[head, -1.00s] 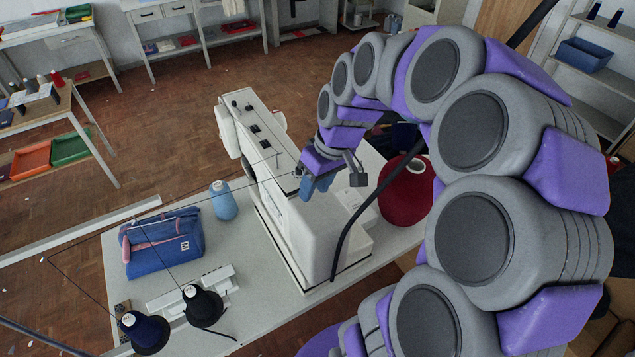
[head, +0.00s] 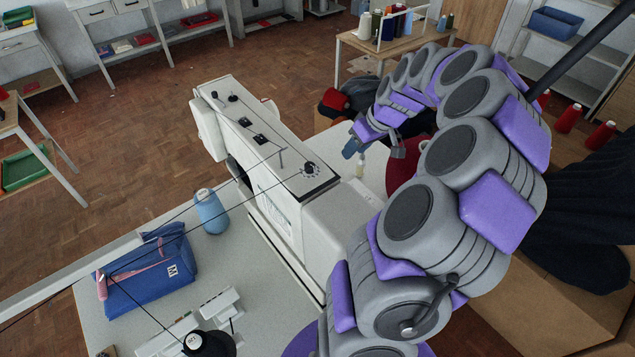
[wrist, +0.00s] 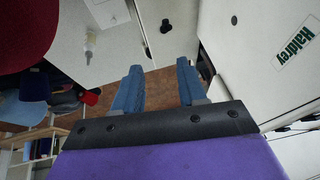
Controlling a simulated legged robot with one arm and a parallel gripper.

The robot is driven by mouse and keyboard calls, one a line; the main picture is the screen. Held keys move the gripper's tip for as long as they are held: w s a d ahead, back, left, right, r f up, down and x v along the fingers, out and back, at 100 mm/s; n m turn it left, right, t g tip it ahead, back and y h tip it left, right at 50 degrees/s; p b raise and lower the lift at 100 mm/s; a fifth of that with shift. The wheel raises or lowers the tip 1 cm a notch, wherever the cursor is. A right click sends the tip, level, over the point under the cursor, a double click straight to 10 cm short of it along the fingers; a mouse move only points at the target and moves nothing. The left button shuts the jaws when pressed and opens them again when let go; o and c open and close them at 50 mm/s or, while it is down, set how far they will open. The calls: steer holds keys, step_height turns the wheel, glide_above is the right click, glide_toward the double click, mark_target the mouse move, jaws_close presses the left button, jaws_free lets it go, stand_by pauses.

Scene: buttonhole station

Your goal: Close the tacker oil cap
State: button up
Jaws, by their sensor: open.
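The white tacker (head: 270,150), a sewing-machine-like body with dark knobs on top, stands in the middle of the head view. Its side with a green "Haldrey" label (wrist: 297,45) fills the right of the wrist view. A small black knob-like part (wrist: 165,26) shows beyond my fingertips on a white surface; I cannot tell whether it is the oil cap. No cap is clearly identifiable in the head view. My gripper (head: 352,148) is to the right of the tacker. In the wrist view my gripper (wrist: 158,70) has its blue fingers apart, with nothing between them.
A small clear bottle (wrist: 90,40) stands on the white table (head: 245,277). A dark red cone (head: 395,185) is close behind my arm. A blue bag (head: 150,275) and a light blue thread cone (head: 212,212) are left of the tacker. Threads cross above it.

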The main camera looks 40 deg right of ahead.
steer(key=b+x, duration=0.2)
steer(key=x, duration=1.1)
steer(key=shift+a+f, duration=0.25)
steer(key=f, duration=0.1)
steer(key=w+a+f+b, duration=0.1)
steer(key=shift+w+a+f, duration=0.15)
steer(key=shift+a+f, duration=0.1)
steer(key=shift+a, duration=0.1)
steer(key=shift+w+a+f, duration=0.15)
steer(key=shift+a+f, duration=0.1)
steer(key=shift+d+f, duration=0.15)
steer(key=shift+d, duration=0.55)
steer(key=shift+c, duration=0.7)
steer(key=shift+w+a, duration=0.1)
steer(key=shift+a, duration=0.3)
steer(key=c, duration=0.4)
steer(key=shift+d, duration=0.1)
jaws_close()
